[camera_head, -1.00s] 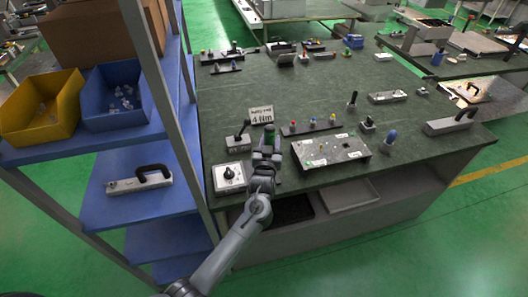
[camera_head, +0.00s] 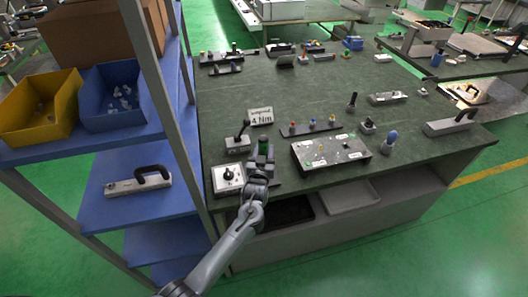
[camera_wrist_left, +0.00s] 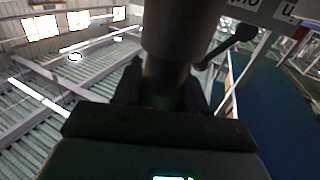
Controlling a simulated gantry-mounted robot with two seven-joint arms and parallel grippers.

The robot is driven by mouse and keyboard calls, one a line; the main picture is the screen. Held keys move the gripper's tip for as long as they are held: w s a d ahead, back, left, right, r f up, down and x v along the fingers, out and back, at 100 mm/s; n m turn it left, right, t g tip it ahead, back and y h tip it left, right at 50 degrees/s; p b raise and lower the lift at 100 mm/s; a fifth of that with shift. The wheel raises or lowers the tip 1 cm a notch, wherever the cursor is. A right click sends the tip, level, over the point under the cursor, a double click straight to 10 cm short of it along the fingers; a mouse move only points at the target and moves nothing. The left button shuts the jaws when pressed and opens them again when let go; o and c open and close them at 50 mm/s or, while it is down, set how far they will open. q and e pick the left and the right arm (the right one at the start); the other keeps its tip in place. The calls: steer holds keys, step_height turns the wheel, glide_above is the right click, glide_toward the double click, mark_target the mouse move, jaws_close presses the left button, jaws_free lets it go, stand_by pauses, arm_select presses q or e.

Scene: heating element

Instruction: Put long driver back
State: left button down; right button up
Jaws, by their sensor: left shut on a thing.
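My left gripper (camera_head: 260,172) is at the near left edge of the dark green bench, shut on a driver (camera_head: 264,150) with a green section and dark parts. The driver stands roughly upright out of the jaws. In the left wrist view, a dark thick cylinder, the driver (camera_wrist_left: 168,38), rises between the fingers (camera_wrist_left: 165,92); its far end is out of the picture. I cannot tell its full length. My right gripper is not in view.
A white box with a black knob (camera_head: 228,178) lies close left of the gripper. A grey switch block (camera_head: 238,143) and a 4 Nm sign (camera_head: 261,117) stand behind. A panel (camera_head: 330,152) and a holder with coloured-top drivers (camera_head: 312,127) are to the right. A blue shelf (camera_head: 140,205) stands left.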

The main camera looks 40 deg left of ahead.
arm_select(q)
steer(key=shift+f, duration=0.15)
steer(key=c, duration=0.6)
jaws_free()
